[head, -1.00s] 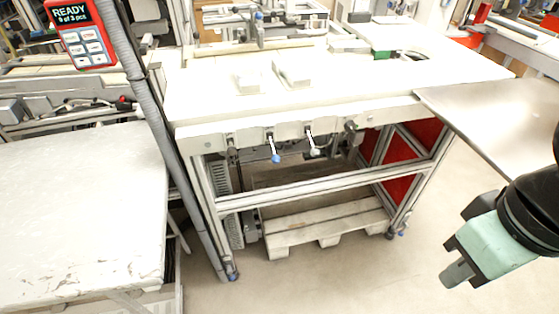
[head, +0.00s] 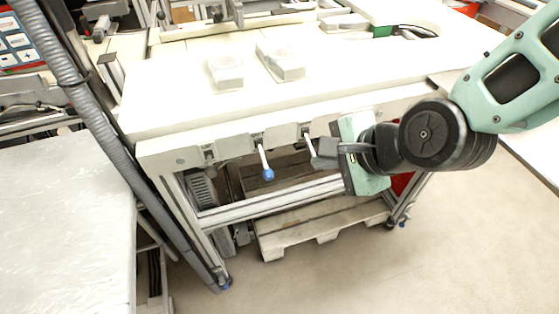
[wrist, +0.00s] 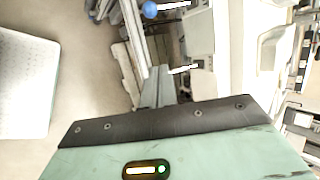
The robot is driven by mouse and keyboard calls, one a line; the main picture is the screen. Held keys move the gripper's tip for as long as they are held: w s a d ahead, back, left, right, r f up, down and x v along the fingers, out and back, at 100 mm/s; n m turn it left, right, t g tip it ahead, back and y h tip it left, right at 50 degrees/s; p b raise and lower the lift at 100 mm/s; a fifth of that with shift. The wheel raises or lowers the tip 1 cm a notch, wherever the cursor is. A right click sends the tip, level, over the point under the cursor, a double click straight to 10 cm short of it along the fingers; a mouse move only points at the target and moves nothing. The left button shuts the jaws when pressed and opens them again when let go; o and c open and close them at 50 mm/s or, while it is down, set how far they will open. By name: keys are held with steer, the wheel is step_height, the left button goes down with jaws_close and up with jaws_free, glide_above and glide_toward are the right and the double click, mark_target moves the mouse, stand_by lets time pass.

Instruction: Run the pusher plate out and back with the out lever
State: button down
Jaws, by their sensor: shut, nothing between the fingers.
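Two levers hang from the front edge of the white table. The left lever (head: 265,158) has a blue knob and also shows in the wrist view (wrist: 149,9). The right lever (head: 309,145) has a pale shaft, and its lower end is hidden by my gripper. Its shaft shows in the wrist view (wrist: 182,70) just beyond the fingertips. I cannot read which one is the out lever. My gripper (head: 322,152) is shut and empty, pointing left, at the right lever's lower end; whether it touches is unclear. I cannot make out the pusher plate.
The white table (head: 190,105) carries two pale blocks, one on the left (head: 226,70) and one on the right (head: 283,60). A grey post with a hose (head: 95,120) stands left. A wooden pallet (head: 320,225) lies beneath. Floor at the right front is clear.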

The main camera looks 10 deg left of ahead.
mark_target(265, 163)
stand_by(0.3)
steer(key=a+f, duration=0.5)
steer(key=a, duration=0.2)
steer(key=shift+w+a+f+p, duration=0.25)
steer(key=shift+w+f+p, duration=0.1)
steer(key=shift+r, duration=0.1)
stand_by(0.4)
steer(key=shift+r+p, duration=0.15)
steer(key=shift+p, duration=0.6)
